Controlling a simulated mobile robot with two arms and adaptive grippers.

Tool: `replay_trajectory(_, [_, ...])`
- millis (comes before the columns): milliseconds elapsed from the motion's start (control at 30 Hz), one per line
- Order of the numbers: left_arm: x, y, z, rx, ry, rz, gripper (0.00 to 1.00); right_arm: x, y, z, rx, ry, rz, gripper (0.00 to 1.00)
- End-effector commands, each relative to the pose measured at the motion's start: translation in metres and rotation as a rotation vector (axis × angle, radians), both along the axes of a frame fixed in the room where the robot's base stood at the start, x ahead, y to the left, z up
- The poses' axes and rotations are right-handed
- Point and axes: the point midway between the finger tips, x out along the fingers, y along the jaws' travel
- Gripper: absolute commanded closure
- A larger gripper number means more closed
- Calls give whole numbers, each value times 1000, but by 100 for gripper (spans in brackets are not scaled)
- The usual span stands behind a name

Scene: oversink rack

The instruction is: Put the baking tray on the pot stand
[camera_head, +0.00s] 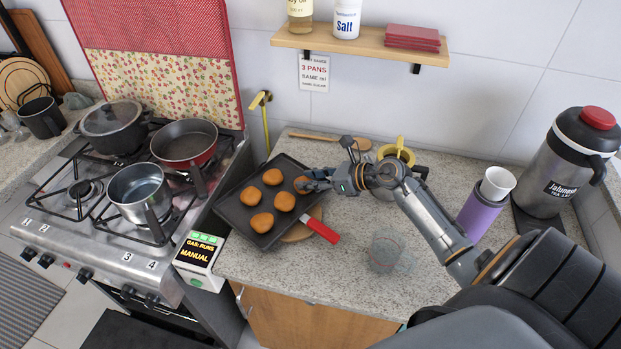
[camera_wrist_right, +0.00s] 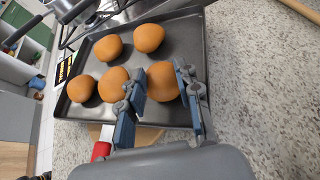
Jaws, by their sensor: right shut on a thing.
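My left gripper is out of view.
The stove holds a lidded pot (camera_head: 112,125), a red pan (camera_head: 185,142) and a saucepan (camera_head: 140,190). A white sign box (camera_head: 198,257) stands near the tray. A clear glass (camera_head: 390,254), purple cup (camera_head: 480,212) and flask (camera_head: 565,165) stand right. A shelf (camera_head: 350,47) hangs above.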

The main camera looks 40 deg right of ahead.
Motion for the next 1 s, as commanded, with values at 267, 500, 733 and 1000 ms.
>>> replay_trajectory(267, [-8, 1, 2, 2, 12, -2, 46, 1, 0, -5, 1, -6, -2, 100])
replay_trajectory(500, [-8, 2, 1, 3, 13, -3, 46, 0, 0, -7, -1, -2, 0, 44])
replay_trajectory(733, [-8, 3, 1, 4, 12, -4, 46, -1, -1, -6, -1, -2, 0, 44])
replay_trajectory(1000, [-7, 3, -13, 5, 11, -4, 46, -31, -20, 6, -8, 0, 0, 44])
